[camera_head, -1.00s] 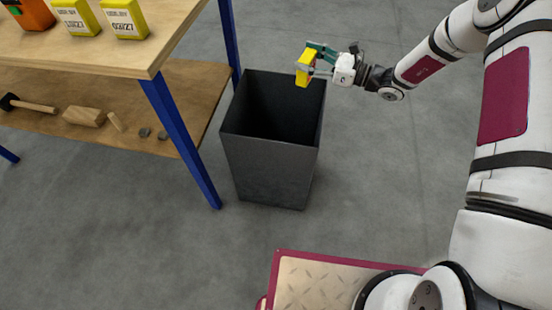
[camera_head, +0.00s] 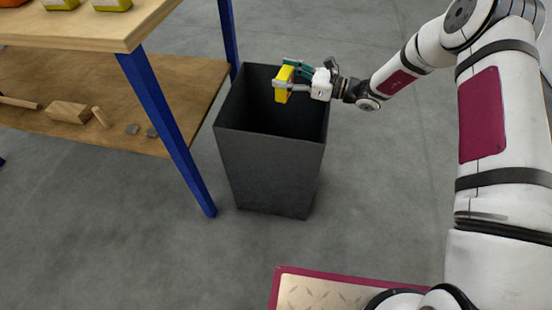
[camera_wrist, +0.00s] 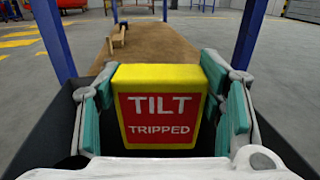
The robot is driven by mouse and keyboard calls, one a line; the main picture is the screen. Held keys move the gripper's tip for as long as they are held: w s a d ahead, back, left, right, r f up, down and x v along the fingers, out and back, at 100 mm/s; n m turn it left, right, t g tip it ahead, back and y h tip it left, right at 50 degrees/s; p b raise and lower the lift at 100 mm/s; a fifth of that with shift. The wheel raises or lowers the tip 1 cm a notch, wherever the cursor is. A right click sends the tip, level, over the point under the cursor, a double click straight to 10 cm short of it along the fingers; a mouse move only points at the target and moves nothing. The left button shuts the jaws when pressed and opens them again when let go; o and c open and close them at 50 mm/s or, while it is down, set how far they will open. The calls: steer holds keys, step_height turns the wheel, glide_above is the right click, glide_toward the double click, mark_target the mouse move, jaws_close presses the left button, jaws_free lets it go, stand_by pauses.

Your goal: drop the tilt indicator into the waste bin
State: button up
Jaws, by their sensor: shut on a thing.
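The tilt indicator is a small yellow block (camera_head: 283,84). In the wrist view its red face (camera_wrist: 160,120) reads "TILT TRIPPED". My gripper (camera_head: 288,80) is shut on it, with green-padded fingers on both sides. The waste bin (camera_head: 268,170) is a tall, dark grey, open-topped box on the floor. In the head view the indicator appears over the bin's opening, towards its far right side. Dark bin walls (camera_wrist: 38,135) show around the gripper in the wrist view. The bottom of the bin is hidden.
A workbench (camera_head: 90,28) with blue legs stands left of the bin, one leg close beside it. Yellow items (camera_head: 112,4) sit on its top. Its lower shelf (camera_head: 90,75) holds a wooden block (camera_head: 68,112) and small grey pieces. Floor right of the bin is clear.

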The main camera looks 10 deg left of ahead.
steer(key=shift+f+b, duration=1)
steer(key=shift+f, duration=0.85)
steer(key=o, duration=1.2)
steer(key=shift+r, duration=0.1)
step_height(320, 180, up, 10)
steer(key=shift+f, duration=0.1)
